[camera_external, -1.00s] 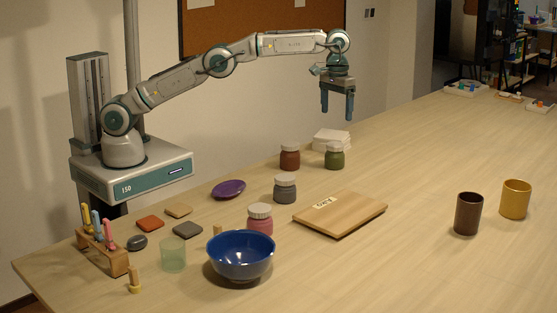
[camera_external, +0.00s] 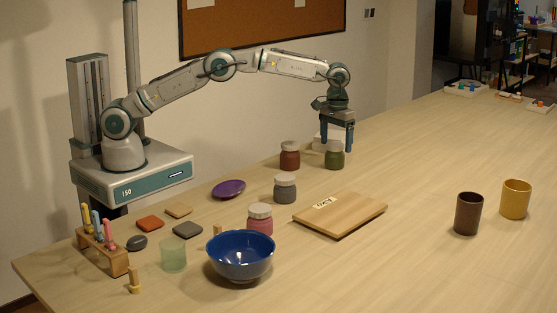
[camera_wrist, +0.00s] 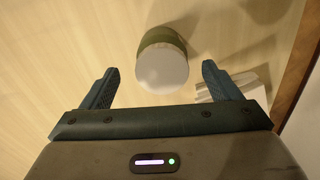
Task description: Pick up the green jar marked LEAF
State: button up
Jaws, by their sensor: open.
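The green jar (camera_external: 335,158) with a pale lid stands upright on the table toward the back. No LEAF marking can be read on it. My gripper (camera_external: 337,146) is open above the jar, with its blue fingers pointing down around the height of the lid. In the wrist view the jar's pale lid (camera_wrist: 162,70) and green side lie ahead of and between the fingers of my gripper (camera_wrist: 158,82). There is a gap on each side and nothing is held.
A dark red jar (camera_external: 290,156) stands left of the green jar. A stack of white tiles (camera_external: 322,139) sits close behind it, also in the wrist view (camera_wrist: 232,88). A grey jar (camera_external: 285,188) and a wooden board (camera_external: 345,214) are nearer.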

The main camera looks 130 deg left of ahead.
aim_at(335, 156)
notch_tip(335, 156, down, 4)
jog(key=shift+s+f+p, duration=0.1)
jog(key=shift+p, duration=0.35)
jog(key=c, duration=1.2)
jog(key=shift+c, duration=0.2)
jog(key=shift+r, duration=0.2)
